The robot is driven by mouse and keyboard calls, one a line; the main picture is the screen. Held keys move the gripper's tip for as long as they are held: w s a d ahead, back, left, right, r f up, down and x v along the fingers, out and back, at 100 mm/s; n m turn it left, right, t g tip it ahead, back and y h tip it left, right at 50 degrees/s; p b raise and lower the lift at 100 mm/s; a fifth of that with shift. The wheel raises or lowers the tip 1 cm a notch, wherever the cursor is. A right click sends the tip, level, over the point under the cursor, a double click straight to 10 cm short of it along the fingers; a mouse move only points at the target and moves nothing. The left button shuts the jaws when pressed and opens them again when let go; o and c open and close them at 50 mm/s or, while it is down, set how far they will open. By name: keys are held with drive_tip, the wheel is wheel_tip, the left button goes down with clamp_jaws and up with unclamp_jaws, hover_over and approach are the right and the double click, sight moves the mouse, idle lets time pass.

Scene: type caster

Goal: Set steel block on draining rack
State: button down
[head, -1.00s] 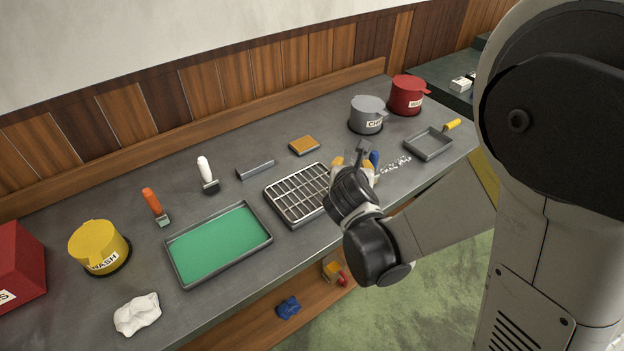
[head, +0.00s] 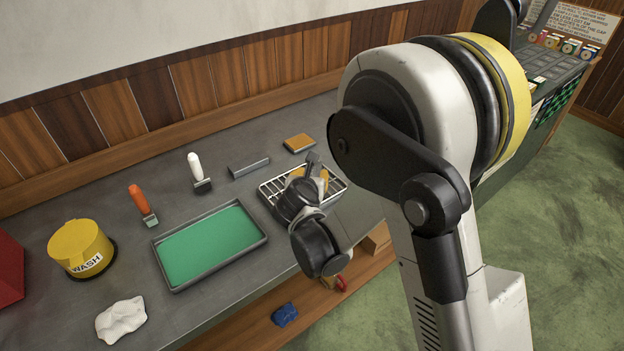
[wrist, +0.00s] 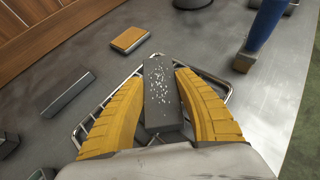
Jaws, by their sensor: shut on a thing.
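The steel block (wrist: 161,90) is a dark grey bar with pale specks on its upper face, held between my gripper's yellow fingers in the wrist view. Its end (head: 314,158) also shows in the head view. My gripper (head: 311,174) is shut on it, over the draining rack. The draining rack (head: 271,197) is a wire grid in a metal frame, partly hidden by my gripper; its frame (wrist: 82,124) shows around the fingers in the wrist view. I cannot tell whether the block touches the rack.
A green-filled tray (head: 210,244) lies left of the rack. A grey metal bar (head: 249,167) and a tan block (head: 298,143) lie behind it. A blue-handled tool (wrist: 264,30) stands at the right in the wrist view. A yellow WASH pot (head: 80,248) is far left.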

drive_tip(key=shift+f, duration=0.1)
drive_tip(key=c, duration=0.9)
unclamp_jaws()
drive_tip(key=shift+c, duration=0.2)
